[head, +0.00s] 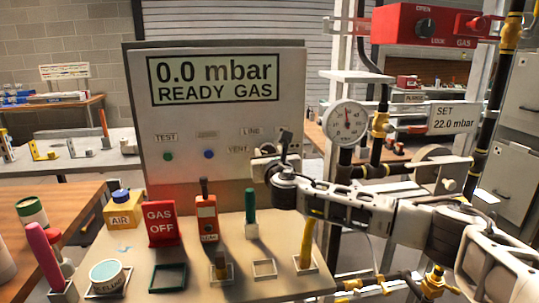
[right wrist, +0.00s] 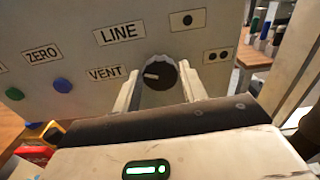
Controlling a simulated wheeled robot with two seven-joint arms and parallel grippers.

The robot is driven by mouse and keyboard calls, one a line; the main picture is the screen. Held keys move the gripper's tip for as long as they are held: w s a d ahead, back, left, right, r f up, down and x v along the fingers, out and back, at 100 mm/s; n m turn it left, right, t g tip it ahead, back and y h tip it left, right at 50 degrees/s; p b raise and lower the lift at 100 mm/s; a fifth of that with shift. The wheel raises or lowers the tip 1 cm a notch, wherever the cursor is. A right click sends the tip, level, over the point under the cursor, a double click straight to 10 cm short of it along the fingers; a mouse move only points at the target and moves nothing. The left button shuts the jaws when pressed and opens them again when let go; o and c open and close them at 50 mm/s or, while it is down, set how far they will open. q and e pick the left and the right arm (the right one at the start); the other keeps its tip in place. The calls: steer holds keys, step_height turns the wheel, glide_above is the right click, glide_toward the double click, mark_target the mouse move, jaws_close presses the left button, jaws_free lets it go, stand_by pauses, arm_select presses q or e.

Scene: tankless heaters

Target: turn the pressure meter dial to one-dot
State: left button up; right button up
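The pressure meter is a grey panel box (head: 220,120) with a screen (head: 213,80) reading "0.0 mbar READY GAS". Its black dial (right wrist: 159,73) shows in the right wrist view, its white pointer toward the left, near VENT (right wrist: 106,73). The one-dot label (right wrist: 188,20) is up and right of the dial; the two-dot label (right wrist: 217,55) is to its right. My right gripper (right wrist: 161,82) has one finger on each side of the dial, very close; I cannot tell whether they press on it. In the head view my right gripper (head: 268,166) hides the dial. My left gripper is out of view.
A round gauge (head: 346,122) and a red GAS box (head: 425,24) stand right of the panel. Below the panel, a shelf holds a red GAS OFF sign (head: 161,223), a yellow AIR block (head: 121,210) and several upright tools. Yellow-black pipes run at the right.

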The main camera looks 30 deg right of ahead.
steer(key=c, duration=0.4)
steer(key=shift+c, duration=0.2)
steer(key=shift+m, duration=0.4)
steer(key=m, duration=0.3)
steer(key=shift+f+m, duration=0.15)
steer(key=shift+m, duration=0.15)
steer(key=shift+d+f+m+b, duration=0.1)
steer(key=shift+m+b, duration=0.25)
steer(key=shift+m, duration=3)
steer(key=shift+d+f+m+b, duration=0.1)
steer(key=shift+m+b, duration=0.2)
steer(key=shift+m, duration=3.05)
